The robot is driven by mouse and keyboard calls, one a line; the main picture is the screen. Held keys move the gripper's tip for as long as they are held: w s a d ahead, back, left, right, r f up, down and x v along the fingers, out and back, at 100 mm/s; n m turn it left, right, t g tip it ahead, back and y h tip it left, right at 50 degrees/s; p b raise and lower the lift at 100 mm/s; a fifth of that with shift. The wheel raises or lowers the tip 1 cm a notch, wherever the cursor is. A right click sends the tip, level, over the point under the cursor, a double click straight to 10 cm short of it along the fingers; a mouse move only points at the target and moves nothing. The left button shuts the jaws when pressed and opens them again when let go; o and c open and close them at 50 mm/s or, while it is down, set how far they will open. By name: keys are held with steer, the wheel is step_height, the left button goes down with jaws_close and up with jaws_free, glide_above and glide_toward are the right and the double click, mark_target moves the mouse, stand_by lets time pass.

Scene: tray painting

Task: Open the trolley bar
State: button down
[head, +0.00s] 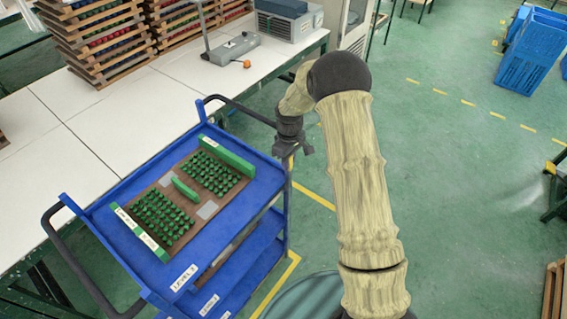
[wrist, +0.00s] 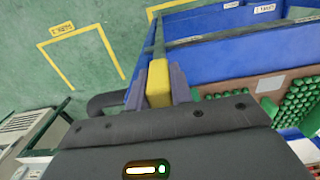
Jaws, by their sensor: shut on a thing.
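The blue trolley (head: 128,190) stands beside the white worktable, with a tray of green parts on its top shelf. My gripper (head: 291,150) is at the trolley's far right corner post. In the wrist view, the two grey fingers of my gripper (wrist: 158,88) are shut on a yellow piece (wrist: 158,76), which appears to be the trolley bar's end. A thin dark bar (wrist: 212,36) runs right from beyond the fingers along the blue trolley side. I cannot tell whether the bar is latched. In the head view, my wrist hides most of the yellow piece.
A black handle (head: 240,110) curves out from the trolley's far side. The white worktable (head: 100,125) is close on the left, with stacked wooden racks (head: 100,40) and a grey device. Green floor is free on the right, with blue crates (head: 530,55) farther back.

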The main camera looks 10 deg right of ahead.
steer(key=shift+w+d+r, duration=0.15)
steer(key=shift+w+d, duration=0.1)
steer(key=shift+w, duration=0.05)
steer(key=c, duration=1.2)
jaws_free()
steer(key=shift+c, duration=0.2)
steer(key=shift+a, duration=0.15)
steer(key=shift+s, duration=0.1)
steer(key=shift+r, duration=0.35)
step_height(320, 180, up, 16)
steer(key=b, duration=0.3)
steer(key=shift+r, duration=0.25)
